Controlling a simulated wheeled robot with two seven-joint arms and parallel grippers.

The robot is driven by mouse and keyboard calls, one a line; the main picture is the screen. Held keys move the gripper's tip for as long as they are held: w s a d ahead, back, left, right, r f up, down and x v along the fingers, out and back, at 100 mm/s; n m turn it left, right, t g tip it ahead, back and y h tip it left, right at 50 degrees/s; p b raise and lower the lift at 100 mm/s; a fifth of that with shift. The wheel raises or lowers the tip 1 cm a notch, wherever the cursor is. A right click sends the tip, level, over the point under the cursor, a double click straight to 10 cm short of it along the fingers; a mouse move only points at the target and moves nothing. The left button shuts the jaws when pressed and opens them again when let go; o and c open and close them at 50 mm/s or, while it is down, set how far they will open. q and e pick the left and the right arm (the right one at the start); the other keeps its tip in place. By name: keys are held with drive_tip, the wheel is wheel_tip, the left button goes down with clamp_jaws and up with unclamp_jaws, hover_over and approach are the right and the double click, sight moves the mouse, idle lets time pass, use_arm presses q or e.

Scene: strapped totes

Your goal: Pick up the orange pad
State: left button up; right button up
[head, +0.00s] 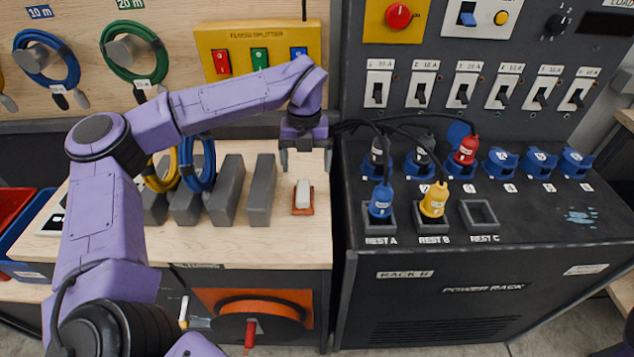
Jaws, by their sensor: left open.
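The orange pad (303,211) lies on the light wooden bench top, near its right edge. A white block (303,191) sits on it and covers most of its middle, so mainly its rim shows. My left gripper (306,166) points down just behind the pad in the head view. Its two fingers are apart with nothing between them, and it does not appear to touch the pad or block. My right gripper is not in view.
Several grey upright blocks (261,190) stand left of the pad, with blue (203,165) and yellow cable coils beside them. A dark power rack (490,290) with plugs and sockets stands to the right, across a narrow gap. Bare wood lies in front of the pad.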

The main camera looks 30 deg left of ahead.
sight(304, 188)
use_arm(q)
drive_tip(key=f, duration=0.1)
drive_tip(key=s+f, duration=0.1)
drive_tip(key=s+f+p, duration=0.1)
drive_tip(key=f, duration=0.1)
drive_tip(key=shift+s+a+f, duration=0.1)
drive_tip(key=shift+s, duration=0.15)
drive_tip(key=f+p, duration=0.1)
drive_tip(key=f, duration=0.1)
drive_tip(key=w+f, duration=0.1)
drive_tip(key=f, duration=0.2)
drive_tip(key=shift+w+p, duration=0.15)
drive_tip(key=shift+p, duration=0.25)
drive_tip(key=shift+f, duration=0.15)
drive_tip(key=shift+s, duration=0.35)
drive_tip(key=shift+w, duration=0.1)
drive_tip(key=c, duration=1.2)
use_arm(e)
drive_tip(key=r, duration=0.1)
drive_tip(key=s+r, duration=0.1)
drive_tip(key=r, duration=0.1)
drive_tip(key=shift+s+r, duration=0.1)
